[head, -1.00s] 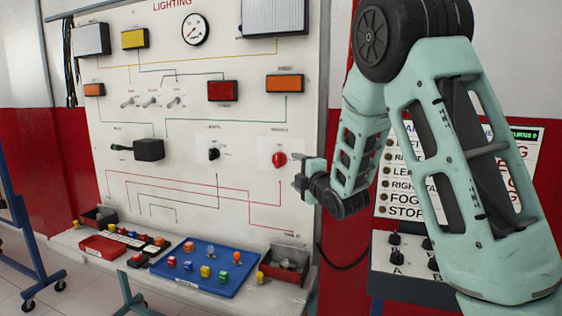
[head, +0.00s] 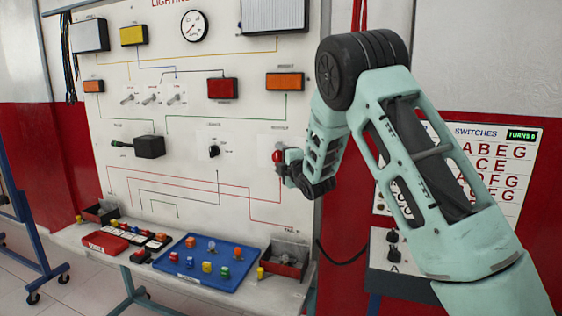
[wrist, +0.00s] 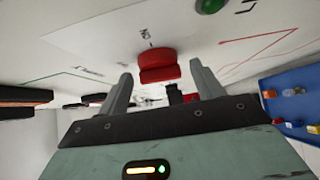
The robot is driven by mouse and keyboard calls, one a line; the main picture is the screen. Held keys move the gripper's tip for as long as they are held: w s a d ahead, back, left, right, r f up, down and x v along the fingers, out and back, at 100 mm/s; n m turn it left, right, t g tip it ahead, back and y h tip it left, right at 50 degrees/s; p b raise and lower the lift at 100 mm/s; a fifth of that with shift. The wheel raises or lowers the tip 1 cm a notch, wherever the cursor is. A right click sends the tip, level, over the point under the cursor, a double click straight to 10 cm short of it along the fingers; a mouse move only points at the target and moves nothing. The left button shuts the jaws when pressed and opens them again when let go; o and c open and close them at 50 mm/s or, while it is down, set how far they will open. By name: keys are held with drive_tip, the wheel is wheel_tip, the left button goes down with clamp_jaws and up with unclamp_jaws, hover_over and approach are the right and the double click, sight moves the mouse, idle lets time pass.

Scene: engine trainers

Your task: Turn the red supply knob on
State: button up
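The red supply knob (head: 278,156) is on the white lighting panel (head: 190,185), at its right side, partly hidden by my gripper in the head view. In the wrist view the red knob (wrist: 158,66) stands out from the panel, ahead of and between my two fingers. My gripper (head: 287,158) is at the knob in the head view. In the wrist view my gripper (wrist: 163,82) is open, with a gap between each finger and the knob.
A black knob (head: 214,151) is left of the red knob. A blue tray (head: 215,281) with small coloured parts and a dark red bin (head: 287,266) sit on the ledge below. A switches board (head: 510,165) hangs at the right.

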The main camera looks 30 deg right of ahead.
drive_tip(key=c, duration=0.8)
drive_tip(key=shift+f+b, duration=0.1)
drive_tip(key=shift+b, duration=0.2)
drive_tip(key=shift+w+a+f+m+g+h+b, duration=0.25)
drive_tip(key=shift+m+h+b, duration=2.9)
drive_tip(key=shift+m+b, duration=1.85)
drive_tip(key=shift+w+a+f+m+g+h+b, duration=0.1)
drive_tip(key=shift+w+f+m+g+h+b, duration=0.15)
drive_tip(key=shift+m+h+b, duration=4.55)
drive_tip(key=shift+w+a+f+m+g+h+b, duration=0.25)
drive_tip(key=shift+m+h+b, duration=1.3)
drive_tip(key=shift+m+b, duration=3.6)
drive_tip(key=n+b, duration=0.2)
drive_tip(key=b, duration=0.1)
drive_tip(key=shift+s+n, duration=0.1)
drive_tip(key=shift+n, duration=0.15)
drive_tip(key=o, duration=1)
